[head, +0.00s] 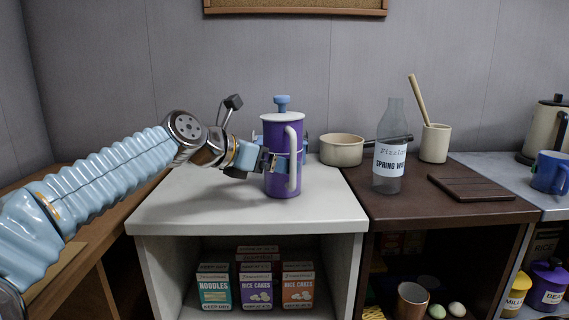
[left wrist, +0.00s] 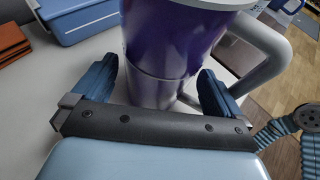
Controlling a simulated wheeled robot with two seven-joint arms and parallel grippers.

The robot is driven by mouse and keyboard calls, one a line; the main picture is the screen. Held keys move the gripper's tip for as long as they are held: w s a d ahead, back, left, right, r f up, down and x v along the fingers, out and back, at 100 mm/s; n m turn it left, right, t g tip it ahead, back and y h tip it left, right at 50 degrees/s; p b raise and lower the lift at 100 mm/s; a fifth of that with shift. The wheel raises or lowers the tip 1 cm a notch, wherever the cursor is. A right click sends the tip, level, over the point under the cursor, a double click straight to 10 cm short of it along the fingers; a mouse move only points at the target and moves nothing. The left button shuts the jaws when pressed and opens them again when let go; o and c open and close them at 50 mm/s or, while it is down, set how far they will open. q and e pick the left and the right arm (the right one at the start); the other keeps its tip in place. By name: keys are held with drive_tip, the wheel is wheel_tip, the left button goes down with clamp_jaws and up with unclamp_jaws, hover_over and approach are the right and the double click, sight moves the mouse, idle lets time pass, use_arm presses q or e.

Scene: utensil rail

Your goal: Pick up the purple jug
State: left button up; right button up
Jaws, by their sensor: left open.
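The purple jug (head: 282,150) stands upright on the white counter top (head: 220,205) in the head view. It has a pale lid, a blue knob and a pale handle on its front right side. My left gripper (head: 285,154) reaches it from the left at mid-height, with its fingers around the body. In the left wrist view the jug (left wrist: 172,45) rises between the two open blue fingers of the gripper (left wrist: 157,80); its top is cut off. I cannot tell whether either finger touches it. My right gripper is not in view.
A cream saucepan (head: 341,150) stands behind the jug to the right. A spring water bottle (head: 388,165), a utensil crock (head: 434,143) and a dark board (head: 470,187) are on the brown top. A blue box (left wrist: 85,20) shows in the wrist view. The white counter's front left is clear.

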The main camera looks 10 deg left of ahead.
use_arm(q)
drive_tip(key=shift+x, duration=0.75)
drive_tip(key=c, duration=1.4)
drive_tip(key=shift+r, duration=0.1)
drive_tip(key=shift+r, duration=0.15)
